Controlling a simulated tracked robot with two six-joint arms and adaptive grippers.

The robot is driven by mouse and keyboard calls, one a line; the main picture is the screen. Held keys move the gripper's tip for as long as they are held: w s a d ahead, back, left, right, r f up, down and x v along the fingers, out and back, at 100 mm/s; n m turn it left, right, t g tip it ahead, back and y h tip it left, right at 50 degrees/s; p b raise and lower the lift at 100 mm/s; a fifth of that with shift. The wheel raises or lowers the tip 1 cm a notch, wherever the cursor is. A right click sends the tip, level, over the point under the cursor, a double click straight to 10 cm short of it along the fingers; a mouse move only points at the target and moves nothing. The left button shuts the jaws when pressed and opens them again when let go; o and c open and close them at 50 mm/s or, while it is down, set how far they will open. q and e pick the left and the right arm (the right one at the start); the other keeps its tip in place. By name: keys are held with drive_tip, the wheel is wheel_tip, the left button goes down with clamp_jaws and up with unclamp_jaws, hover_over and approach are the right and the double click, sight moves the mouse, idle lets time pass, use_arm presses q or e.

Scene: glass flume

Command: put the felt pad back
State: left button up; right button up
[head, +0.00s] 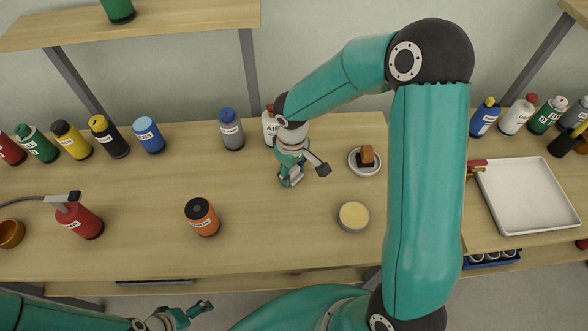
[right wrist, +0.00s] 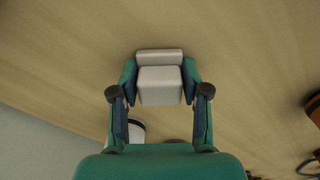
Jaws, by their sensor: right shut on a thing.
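The felt pad (right wrist: 160,86) shows in the right wrist view as a pale grey-white block with a thicker strip along its far edge. My right gripper (right wrist: 158,92) is shut on it, one finger at each side. In the head view my right gripper (head: 303,173) is over the middle of the bench, left of a small white dish (head: 365,172) with a brown and black block (head: 366,156) in it. The pad is mostly hidden there, and whether it touches the bench I cannot tell. My left gripper (head: 190,313) is low at the front, off the bench; its jaw opening is unclear.
A white bottle (head: 269,127) stands close behind my right gripper, and a grey bottle (head: 231,130) left of it. A round tin (head: 354,216) and an orange jar (head: 202,217) stand nearer the front. A white tray (head: 527,229) lies at right. The wood between jar and tin is clear.

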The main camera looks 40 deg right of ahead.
drive_tip(key=shift+f, duration=0.1)
drive_tip(key=o, duration=1.1)
wheel_tip(320, 180, up, 12)
drive_tip(key=shift+r, duration=0.15)
